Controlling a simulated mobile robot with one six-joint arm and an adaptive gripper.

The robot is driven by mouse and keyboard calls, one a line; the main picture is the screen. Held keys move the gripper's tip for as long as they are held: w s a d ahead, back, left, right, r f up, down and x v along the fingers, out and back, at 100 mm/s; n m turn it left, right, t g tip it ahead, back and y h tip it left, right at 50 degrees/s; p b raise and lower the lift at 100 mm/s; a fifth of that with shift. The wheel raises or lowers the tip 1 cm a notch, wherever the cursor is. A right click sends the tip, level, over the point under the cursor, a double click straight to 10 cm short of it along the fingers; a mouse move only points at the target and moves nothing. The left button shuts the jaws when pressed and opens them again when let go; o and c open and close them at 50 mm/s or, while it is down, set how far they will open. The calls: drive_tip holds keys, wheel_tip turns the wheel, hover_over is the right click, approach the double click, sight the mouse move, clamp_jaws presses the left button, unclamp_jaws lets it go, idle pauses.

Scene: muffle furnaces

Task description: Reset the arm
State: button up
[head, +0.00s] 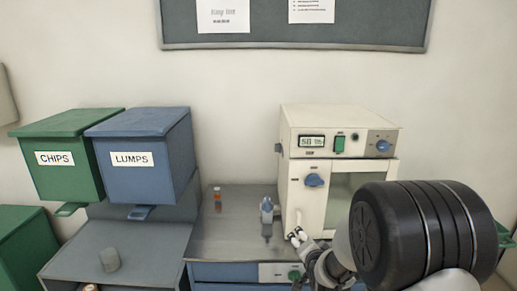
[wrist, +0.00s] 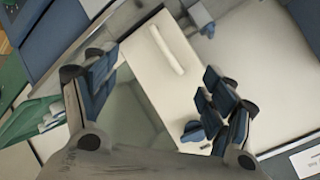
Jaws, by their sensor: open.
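My gripper (wrist: 160,84) is open and empty in the wrist view, with its dark blue padded fingers spread wide apart. Between and beyond them is the cream front of the muffle furnace, with a pale bar handle (wrist: 166,49), a blue knob (wrist: 192,131) and a glass pane (wrist: 132,108). In the head view the furnace (head: 300,146) stands on the bench at right, its door looking shut. My arm, with a large black joint, covers the furnace's lower right.
A green CHIPS bin (head: 65,180) and a blue LUMPS bin (head: 150,178) are at left.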

drive_tip(key=s+r+n+g, duration=0.2)
drive_tip(key=s+r+n, duration=0.1)
drive_tip(key=s+r, duration=0.65)
drive_tip(key=s+r+n+g, duration=0.1)
drive_tip(key=s+n+g, duration=0.1)
drive_tip(key=s, duration=1.3)
drive_tip(key=s+r+n+g, duration=0.2)
drive_tip(key=s+n, duration=0.3)
drive_tip(key=s, duration=1)
drive_tip(key=shift+s+a+r+g, duration=0.2)
drive_tip(key=shift+r+g, duration=0.1)
drive_tip(key=shift+g, duration=0.4)
drive_tip(key=shift+w, duration=0.1)
drive_tip(key=shift+c, duration=0.2)
